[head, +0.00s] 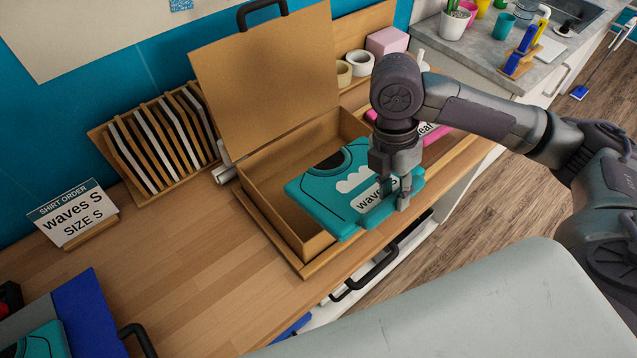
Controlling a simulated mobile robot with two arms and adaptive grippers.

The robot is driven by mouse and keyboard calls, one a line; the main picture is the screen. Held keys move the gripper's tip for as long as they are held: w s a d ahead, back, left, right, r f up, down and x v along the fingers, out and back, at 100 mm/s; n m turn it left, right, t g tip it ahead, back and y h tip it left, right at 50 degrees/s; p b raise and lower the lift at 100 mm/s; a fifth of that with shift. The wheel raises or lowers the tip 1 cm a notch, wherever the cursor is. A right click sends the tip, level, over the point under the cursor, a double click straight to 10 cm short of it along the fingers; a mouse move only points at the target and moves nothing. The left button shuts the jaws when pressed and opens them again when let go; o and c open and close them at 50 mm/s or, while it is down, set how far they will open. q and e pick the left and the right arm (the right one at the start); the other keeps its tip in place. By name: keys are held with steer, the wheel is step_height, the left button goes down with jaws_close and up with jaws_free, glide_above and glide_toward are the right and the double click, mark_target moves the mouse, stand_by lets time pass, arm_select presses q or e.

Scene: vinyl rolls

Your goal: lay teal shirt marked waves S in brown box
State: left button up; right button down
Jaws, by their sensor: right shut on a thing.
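A folded teal shirt (325,190) with a dark collar, a white wave print and a white "waves S" label shows in the head view. My right gripper (404,196) is shut on its right edge, near the label. The shirt is over the right part of the open brown box (269,195), with its near edge reaching over the box's front wall. I cannot tell whether it touches the box. The box lid (265,75) stands open at the back, and the left part of the box floor is bare. My left gripper is not in view.
A shirt order card (73,212) reading "waves S, SIZE S" stands at left. A wooden rack (160,140) is behind it. A blue folder (88,312) and another teal item (45,341) lie at lower left. Tape rolls (358,63) sit behind the box.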

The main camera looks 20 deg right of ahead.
mark_target(349, 168)
steer(key=shift+f, duration=0.55)
steer(key=w, duration=0.1)
steer(key=f, duration=0.1)
steer(key=w, duration=0.1)
steer(key=shift+w+a+f, duration=0.25)
steer(key=shift+w+a, duration=0.05)
steer(key=shift+a, duration=0.05)
steer(key=w+f, duration=0.1)
steer(key=w, duration=0.2)
steer(key=w+a+f+p, duration=0.1)
steer(key=w+f, duration=0.1)
steer(key=w, duration=0.1)
steer(key=w+a+f+p, duration=0.1)
steer(key=w+f, duration=0.1)
steer(key=w, duration=0.1)
steer(key=shift+f, duration=0.4)
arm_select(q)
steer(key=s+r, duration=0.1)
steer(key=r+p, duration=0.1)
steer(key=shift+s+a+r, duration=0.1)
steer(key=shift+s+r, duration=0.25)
arm_select(e)
steer(key=x, duration=0.2)
steer(key=w+x, duration=0.1)
steer(key=shift+s+a+f, duration=0.1)
steer(key=shift+f, duration=0.4)
steer(key=c, duration=0.9)
jaws_free()
